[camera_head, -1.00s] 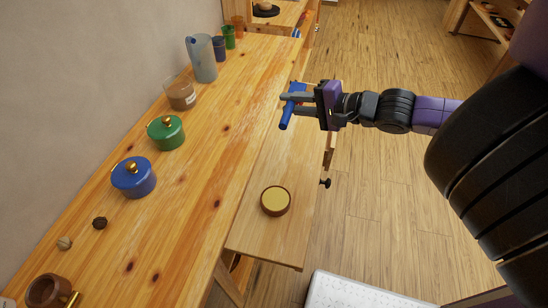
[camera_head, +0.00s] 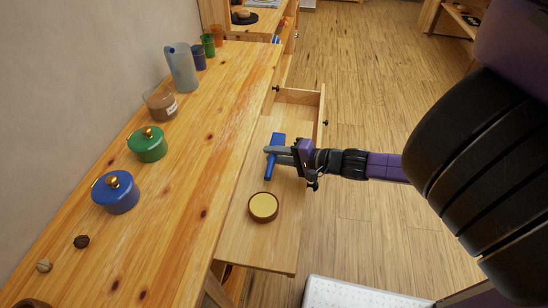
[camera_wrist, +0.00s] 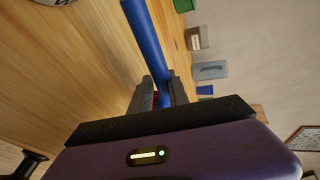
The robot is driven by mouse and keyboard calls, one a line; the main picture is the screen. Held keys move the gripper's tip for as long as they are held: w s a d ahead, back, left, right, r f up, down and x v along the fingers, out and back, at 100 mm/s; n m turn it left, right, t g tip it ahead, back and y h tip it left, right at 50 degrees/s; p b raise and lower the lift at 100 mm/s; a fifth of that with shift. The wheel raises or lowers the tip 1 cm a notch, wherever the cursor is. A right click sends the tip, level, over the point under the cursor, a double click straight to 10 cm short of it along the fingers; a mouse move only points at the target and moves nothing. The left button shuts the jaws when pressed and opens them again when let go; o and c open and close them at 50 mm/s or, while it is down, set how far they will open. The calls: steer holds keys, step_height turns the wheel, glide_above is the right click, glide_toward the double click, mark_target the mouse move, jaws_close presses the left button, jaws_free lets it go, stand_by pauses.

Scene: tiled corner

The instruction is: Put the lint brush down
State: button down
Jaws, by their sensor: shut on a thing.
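In the wrist view the brush's blue handle (camera_wrist: 148,40) runs up and out between the two dark fingers (camera_wrist: 163,92). My gripper is shut on it. The brush appears low over the drawer; I cannot tell whether it touches the wood.
The bench top (camera_head: 190,165) holds a blue pot (camera_head: 115,193), a green pot (camera_head: 148,145), a glass jar (camera_head: 161,104) and a pitcher (camera_head: 182,68). The drawer's near part is clear.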

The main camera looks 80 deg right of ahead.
steer(key=shift+f, duration=0.65)
steer(key=c, duration=1.5)
jaws_free()
steer(key=shift+c, duration=0.2)
steer(key=v, duration=1.2)
steer(key=s+a+n+y, duration=0.2)
steer(key=a+n, duration=0.8)
steer(key=a, duration=0.8)
steer(key=w+a+r+n, duration=0.1)
steer(key=a+r+n, duration=0.2)
steer(key=a+n, duration=0.2)
steer(key=w+a+r+n, duration=0.1)
steer(key=a+r+n, duration=0.3)
steer(key=a, duration=0.6)
steer(key=shift+w+a+n+t+y+b, duration=0.2)
steer(key=shift+w+n+t+y+b, duration=0.15)
steer(key=shift+n, duration=0.45)
